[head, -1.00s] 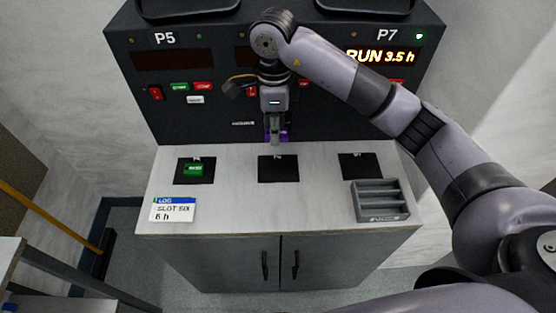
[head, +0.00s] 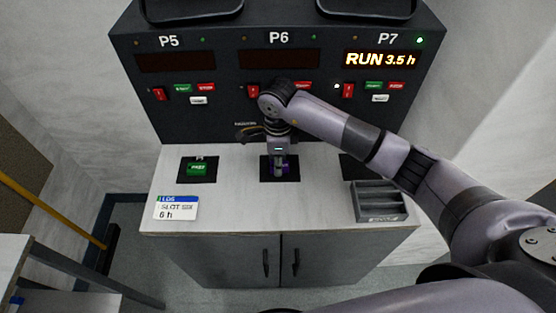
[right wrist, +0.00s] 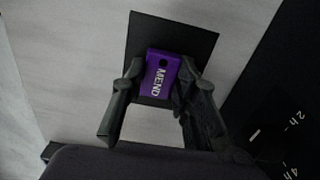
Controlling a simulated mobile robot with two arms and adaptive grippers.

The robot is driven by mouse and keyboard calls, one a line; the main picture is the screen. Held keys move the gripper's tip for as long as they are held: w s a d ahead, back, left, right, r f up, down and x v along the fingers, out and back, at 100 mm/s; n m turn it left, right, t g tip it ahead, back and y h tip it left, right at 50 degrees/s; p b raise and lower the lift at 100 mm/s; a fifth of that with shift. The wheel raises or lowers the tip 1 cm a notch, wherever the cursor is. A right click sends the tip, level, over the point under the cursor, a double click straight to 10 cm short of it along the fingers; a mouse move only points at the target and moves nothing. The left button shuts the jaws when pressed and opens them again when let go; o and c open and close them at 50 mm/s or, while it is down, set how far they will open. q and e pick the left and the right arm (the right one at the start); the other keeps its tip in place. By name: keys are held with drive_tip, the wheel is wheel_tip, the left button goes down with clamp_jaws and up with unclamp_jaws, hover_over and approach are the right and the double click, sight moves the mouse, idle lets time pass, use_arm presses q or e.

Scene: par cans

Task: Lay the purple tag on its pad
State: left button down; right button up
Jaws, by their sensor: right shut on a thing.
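The purple tag (right wrist: 160,80), lettered MEND, is between the fingers of my right gripper (right wrist: 158,92) in the right wrist view. My right gripper (head: 279,172) is shut on it over the middle black pad (head: 266,178) in the head view, mostly covering tag and pad. The black pad (right wrist: 195,42) shows behind the tag in the right wrist view. I cannot tell whether the tag touches the pad. My left gripper is not in view.
A green tag (head: 197,168) lies on the left pad (head: 208,178). A log card (head: 176,207) stands at the counter's front left, and a grey rack (head: 380,201) at the right. The dark panel (head: 225,130) with switches rises behind; P7 reads RUN 3.5 h.

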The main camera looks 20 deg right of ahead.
drive_tip(key=shift+f, duration=0.15)
drive_tip(key=o, duration=0.9)
drive_tip(key=shift+o, duration=0.2)
drive_tip(key=shift+r, duration=0.35)
wheel_tip(320, 180, up, 12)
drive_tip(key=b, duration=0.2)
drive_tip(key=shift+f, duration=0.15)
drive_tip(key=shift+s, duration=0.1)
